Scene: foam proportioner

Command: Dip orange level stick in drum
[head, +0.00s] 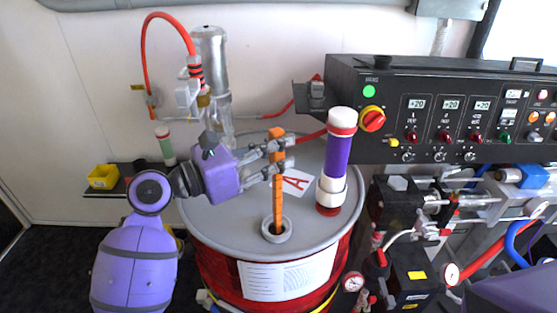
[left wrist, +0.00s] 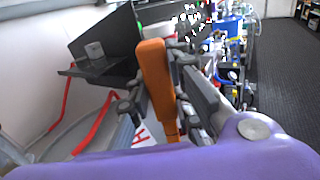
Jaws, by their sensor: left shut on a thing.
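The orange level stick (head: 278,200) stands upright over the red drum (head: 215,267) with its grey lid. Its lower end is at the ringed opening (head: 276,231) in the lid and appears to go into it; how deep is hidden. My left gripper (head: 281,157) is shut on the upper part of the stick, above the lid. In the left wrist view the stick (left wrist: 155,75) sits between the fingers, its top sticking out. My right gripper is not in view.
A purple and white cylinder (head: 337,160) stands on the lid right of the stick. A black control box (head: 440,110) and pipework are at the right. A metal cylinder (head: 210,70) with a red hose stands behind. A yellow bin (head: 103,177) is at the left.

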